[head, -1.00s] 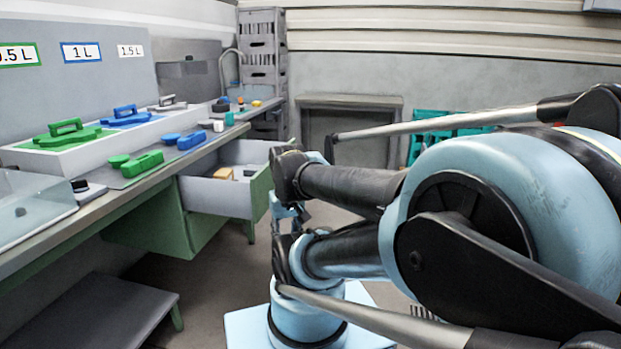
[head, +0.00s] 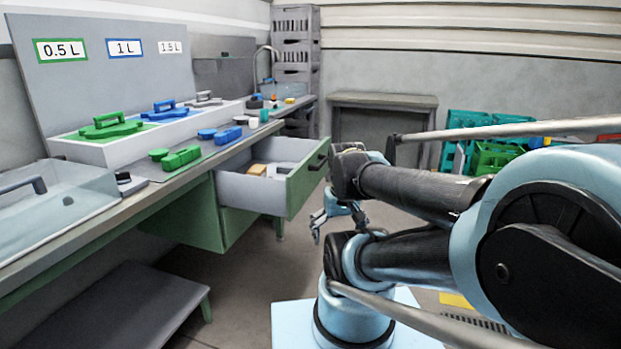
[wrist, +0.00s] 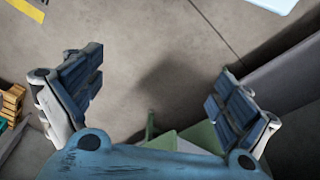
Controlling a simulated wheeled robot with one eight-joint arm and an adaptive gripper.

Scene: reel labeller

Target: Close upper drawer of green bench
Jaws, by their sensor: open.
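The green bench (head: 207,215) stands along the left, under the grey worktop. Its upper drawer (head: 306,182) is pulled out, with a green front, a dark handle and grey sides. Some small light and tan items lie inside it. My gripper (head: 335,228) is in front of and below the drawer front in the head view, apart from it as far as I can tell. In the wrist view my gripper (wrist: 160,100) has its two fingers spread wide with nothing between them, above the floor. A green part, probably the bench, shows low between the fingers, mostly hidden.
Green and blue tools (head: 182,158) and a white tray (head: 120,152) lie on the worktop. A low grey shelf (head: 125,305) stands below it. Green crates (head: 490,158) stand at the back right, beside a grey table (head: 383,102). Floor is clear before the bench.

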